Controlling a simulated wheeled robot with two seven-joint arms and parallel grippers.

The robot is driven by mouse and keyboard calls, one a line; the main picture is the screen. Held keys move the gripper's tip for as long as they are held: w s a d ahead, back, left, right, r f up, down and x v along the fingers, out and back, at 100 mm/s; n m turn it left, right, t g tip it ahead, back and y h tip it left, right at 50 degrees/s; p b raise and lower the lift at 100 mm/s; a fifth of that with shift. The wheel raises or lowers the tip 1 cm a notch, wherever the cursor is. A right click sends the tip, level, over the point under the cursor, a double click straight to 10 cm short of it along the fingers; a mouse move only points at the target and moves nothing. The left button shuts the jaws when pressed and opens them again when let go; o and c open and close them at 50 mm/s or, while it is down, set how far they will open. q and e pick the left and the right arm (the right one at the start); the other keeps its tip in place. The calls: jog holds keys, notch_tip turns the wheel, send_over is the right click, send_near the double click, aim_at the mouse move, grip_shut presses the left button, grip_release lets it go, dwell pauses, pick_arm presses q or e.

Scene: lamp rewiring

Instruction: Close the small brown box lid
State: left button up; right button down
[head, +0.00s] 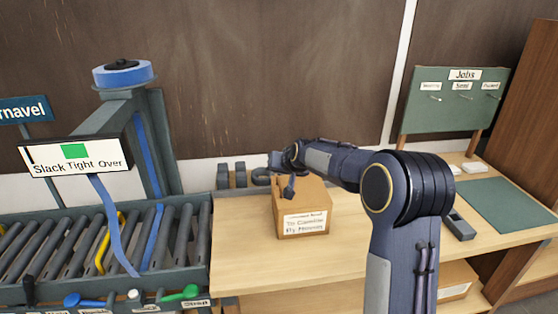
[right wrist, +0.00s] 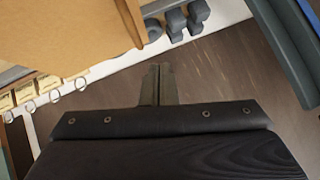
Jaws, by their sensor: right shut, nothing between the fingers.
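The small brown box (head: 283,218) stands on the wooden bench in the middle of the head view, with a white label (head: 305,222) on its front. My right arm reaches across above it. My right gripper (head: 288,188) is over the back left of the box, and the arm partly hides the box top, so I cannot tell how the lid stands. In the right wrist view my right gripper (right wrist: 157,85) is shut and empty. A tan cardboard surface (right wrist: 60,30), likely the box, fills the upper left there, beside the fingertips. My left gripper is not in view.
A roller conveyor (head: 110,240) with a gauge sign (head: 75,160) stands at the left. Grey holders (head: 232,175) sit behind the box. A green mat (head: 505,210) and a jobs board (head: 455,100) are at the right. The bench (head: 245,265) is clear before the box.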

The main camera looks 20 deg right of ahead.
jog(key=shift+w+a+f+b, duration=0.1)
jog(key=shift+a+f+b, duration=0.2)
jog(key=shift+f, duration=0.4)
jog(key=shift+w+a+f+b, duration=0.1)
jog(key=shift+a+f+b, duration=0.15)
jog(key=shift+f, duration=0.5)
jog(key=shift+w+a+f+b, duration=0.1)
jog(key=shift+a+f+b, duration=0.15)
jog(key=shift+f, duration=0.45)
jog(key=shift+r, duration=0.15)
